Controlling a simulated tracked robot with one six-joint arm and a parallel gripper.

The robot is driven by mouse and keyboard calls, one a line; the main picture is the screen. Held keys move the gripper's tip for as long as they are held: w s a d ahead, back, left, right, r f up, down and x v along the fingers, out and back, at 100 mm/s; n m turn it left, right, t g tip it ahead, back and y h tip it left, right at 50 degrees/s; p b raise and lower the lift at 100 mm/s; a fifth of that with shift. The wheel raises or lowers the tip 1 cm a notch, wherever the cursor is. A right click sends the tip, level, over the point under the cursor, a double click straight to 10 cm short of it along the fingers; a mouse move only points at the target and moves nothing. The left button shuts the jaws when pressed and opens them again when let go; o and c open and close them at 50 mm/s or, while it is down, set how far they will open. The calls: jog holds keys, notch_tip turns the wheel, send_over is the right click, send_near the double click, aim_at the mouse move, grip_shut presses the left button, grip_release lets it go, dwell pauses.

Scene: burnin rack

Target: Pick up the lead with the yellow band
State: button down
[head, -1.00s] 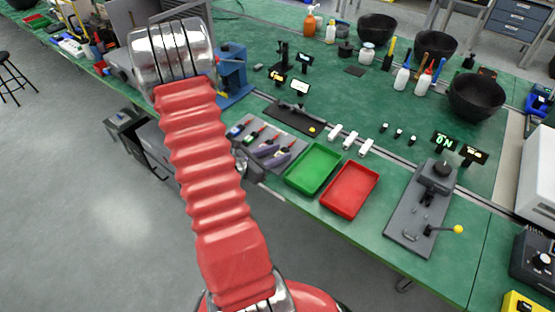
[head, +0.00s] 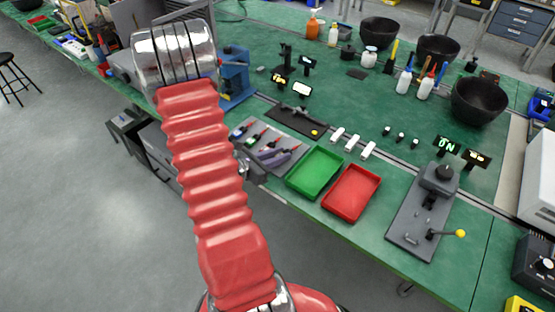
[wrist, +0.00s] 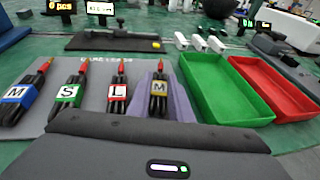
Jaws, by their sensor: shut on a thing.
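The lead with the yellow band (wrist: 158,88) is a dark bundled cable with a red tip. Its band is marked M. It lies at the right end of a row of leads, over the grey mat (wrist: 102,75). My gripper (wrist: 160,78) has purple fingers, one on each side of this lead, and is shut on it. In the head view my gripper (head: 289,152) is low at the mat's right end, and the band cannot be made out. Whether the lead touches the mat is unclear.
A green tray (wrist: 222,95) and a red tray (wrist: 275,90) stand close on the right. A dark fixture plate (wrist: 115,42) is behind.

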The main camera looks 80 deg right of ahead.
notch_tip(320, 180, up, 10)
jog(key=shift+f, duration=0.15)
dwell(0.5)
dwell(0.5)
jog(key=shift+w, duration=0.15)
